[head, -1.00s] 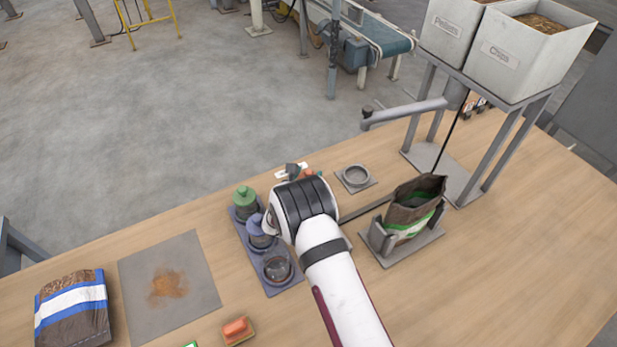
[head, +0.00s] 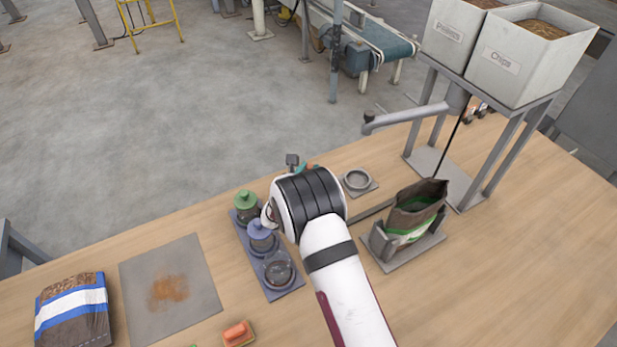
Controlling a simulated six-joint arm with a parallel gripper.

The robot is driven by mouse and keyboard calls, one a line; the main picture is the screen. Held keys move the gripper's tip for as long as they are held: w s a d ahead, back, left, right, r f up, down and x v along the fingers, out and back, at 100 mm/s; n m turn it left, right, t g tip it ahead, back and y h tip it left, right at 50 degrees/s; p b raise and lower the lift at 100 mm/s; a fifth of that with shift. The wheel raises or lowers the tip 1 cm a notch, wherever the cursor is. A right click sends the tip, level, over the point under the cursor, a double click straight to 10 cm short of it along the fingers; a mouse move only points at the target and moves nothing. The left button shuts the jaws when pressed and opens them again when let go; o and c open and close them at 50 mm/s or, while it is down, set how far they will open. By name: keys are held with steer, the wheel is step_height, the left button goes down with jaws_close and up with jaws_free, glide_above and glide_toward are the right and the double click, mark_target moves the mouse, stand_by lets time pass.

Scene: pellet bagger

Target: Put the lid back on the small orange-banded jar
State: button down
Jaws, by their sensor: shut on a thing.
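A dark tray (head: 285,293) holds several jars in a row. The far jar has a green lid (head: 246,199) and the middle jar a blue lid (head: 260,229). The near jar (head: 278,268) stands open with no lid on it. I cannot make out an orange band on it. My wrist's black ribbed joint and white arm cover the table just right of the tray. My gripper's fingers are hidden behind the wrist, and so is anything between them. A small patch of orange (head: 312,167) shows beyond the wrist, too little to identify.
A grey ring-shaped dish (head: 357,180) and an open bag (head: 414,215) in a holder stand to the right, below a spout and hoppers. An orange block (head: 237,332), a stained mat (head: 165,260) and a blue-striped bag (head: 72,310) are at the left front.

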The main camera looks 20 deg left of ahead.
steer(key=d+r, duration=0.7)
steer(key=d, duration=0.4)
steer(key=s+a+r+m+h, duration=0.1)
steer(key=s+a+r, duration=0.1)
steer(key=s+a, duration=0.6)
steer(key=s+a+r+m+h, duration=0.1)
steer(key=s+a, duration=0.2)
steer(key=s, duration=0.9)
steer(key=s+m+h, duration=0.1)
steer(key=s, duration=0.7)
steer(key=shift+g, duration=0.3)
steer(key=shift+d+f, duration=0.2)
steer(key=shift+f, duration=1.3)
steer(key=shift+d+f, duration=0.15)
steer(key=shift+f, duration=1.3)
steer(key=shift+f, duration=0.2)
steer(key=c, duration=0.6)
jaws_free()
